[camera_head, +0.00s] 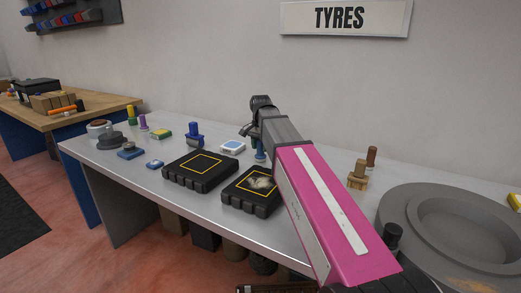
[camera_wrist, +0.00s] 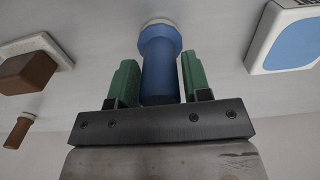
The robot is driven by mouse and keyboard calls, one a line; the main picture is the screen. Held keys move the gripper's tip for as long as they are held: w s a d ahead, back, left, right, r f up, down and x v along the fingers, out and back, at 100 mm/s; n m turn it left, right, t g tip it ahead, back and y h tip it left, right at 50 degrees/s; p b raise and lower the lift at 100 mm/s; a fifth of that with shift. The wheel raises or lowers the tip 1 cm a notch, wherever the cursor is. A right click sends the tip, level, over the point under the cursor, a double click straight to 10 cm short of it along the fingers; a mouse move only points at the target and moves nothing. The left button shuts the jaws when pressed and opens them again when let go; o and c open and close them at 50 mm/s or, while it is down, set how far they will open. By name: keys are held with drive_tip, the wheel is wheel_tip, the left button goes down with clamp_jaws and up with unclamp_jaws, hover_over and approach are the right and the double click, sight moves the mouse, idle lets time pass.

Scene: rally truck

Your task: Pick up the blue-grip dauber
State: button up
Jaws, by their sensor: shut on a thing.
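The blue-grip dauber (camera_wrist: 158,75) has a blue cylindrical grip and a pale round end, seen in the wrist view between the two green fingers of my gripper (camera_wrist: 157,82). My gripper is shut on the blue grip, with a finger on each side. The pale end points away from my palm toward the grey table surface; I cannot tell whether it touches it. In the head view my gripper (camera_head: 261,151) is over the table behind the black pads, and my pink arm link hides part of the area to its right.
Two black pads with yellow outlines, one plain (camera_head: 200,167) and one with a pale smudge (camera_head: 240,188), lie in front. A blue-and-white pad (camera_head: 232,147) is just left of my gripper. A blue stamp (camera_head: 194,134) stands further left. Brown stamps (camera_head: 358,176) and a grey tyre (camera_head: 400,212) are right.

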drive_tip(key=shift+r, duration=0.15)
wheel_tip(320, 180, up, 4)
drive_tip(key=shift+f, duration=0.1)
drive_tip(key=s+a+r, duration=0.6)
drive_tip(key=s+r, duration=0.1)
drive_tip(key=s, duration=0.2)
drive_tip(key=shift+s+a, duration=0.2)
drive_tip(key=shift+s, duration=0.2)
drive_tip(key=shift+w, duration=0.1)
idle(1.0)
